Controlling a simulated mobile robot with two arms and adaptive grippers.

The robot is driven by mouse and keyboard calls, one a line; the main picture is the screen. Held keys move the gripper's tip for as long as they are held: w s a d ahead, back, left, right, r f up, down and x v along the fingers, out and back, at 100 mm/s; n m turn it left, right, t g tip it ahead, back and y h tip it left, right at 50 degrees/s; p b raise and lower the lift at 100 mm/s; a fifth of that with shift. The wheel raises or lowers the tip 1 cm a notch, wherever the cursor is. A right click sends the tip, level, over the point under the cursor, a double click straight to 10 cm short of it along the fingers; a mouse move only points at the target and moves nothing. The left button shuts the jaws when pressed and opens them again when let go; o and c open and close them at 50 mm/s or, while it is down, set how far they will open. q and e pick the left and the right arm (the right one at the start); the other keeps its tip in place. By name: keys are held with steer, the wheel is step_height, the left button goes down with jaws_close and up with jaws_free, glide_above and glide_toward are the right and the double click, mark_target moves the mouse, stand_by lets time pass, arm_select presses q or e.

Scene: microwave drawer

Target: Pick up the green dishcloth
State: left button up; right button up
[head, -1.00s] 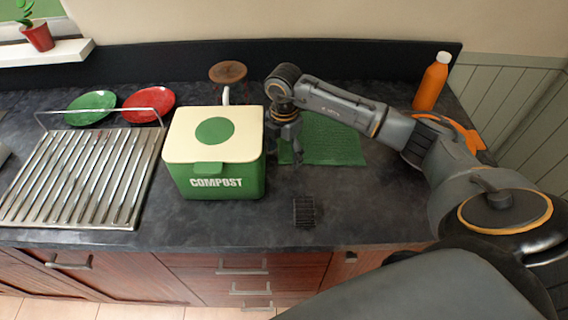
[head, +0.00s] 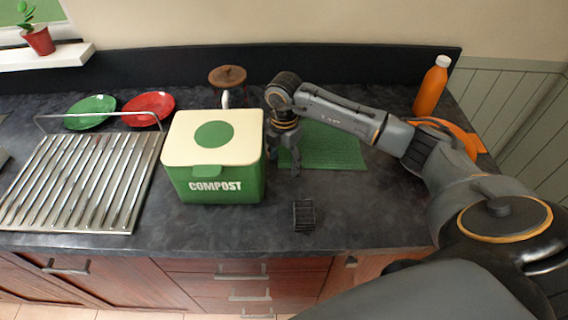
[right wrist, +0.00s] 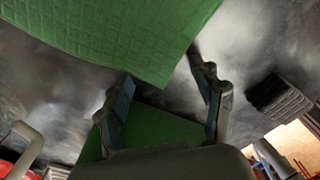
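The green dishcloth (head: 335,147) lies flat on the dark counter, right of the compost bin, with a quilted texture. In the right wrist view the cloth (right wrist: 115,35) fills the upper left, with one corner pointing down. My right gripper (head: 284,165) hangs fingers-down between the bin and the cloth's left edge; the arm hides part of the cloth. In the right wrist view its fingers (right wrist: 165,88) are spread apart with no cloth between them. A green surface, probably the bin, shows behind them. My left gripper is not in view.
The green compost bin (head: 222,187) with a cream lid stands close left of my right gripper. A small dark ribbed block (head: 304,215) lies near the counter's front. An orange bottle (head: 432,88) stands at the back right. A metal drying rack (head: 80,180) is at the left.

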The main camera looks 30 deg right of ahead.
steer(key=shift+s, duration=0.2)
steer(key=c, duration=0.4)
steer(key=shift+f, duration=0.1)
steer(key=shift+r+p, duration=0.3)
steer(key=shift+r, duration=0.1)
steer(key=r+p, duration=0.1)
steer(key=w+r+p, duration=0.1)
steer(key=shift+r, duration=0.4)
jaws_close()
step_height(320, 180, up, 8)
steer(key=p, duration=0.6)
steer(key=shift+s+r, duration=0.15)
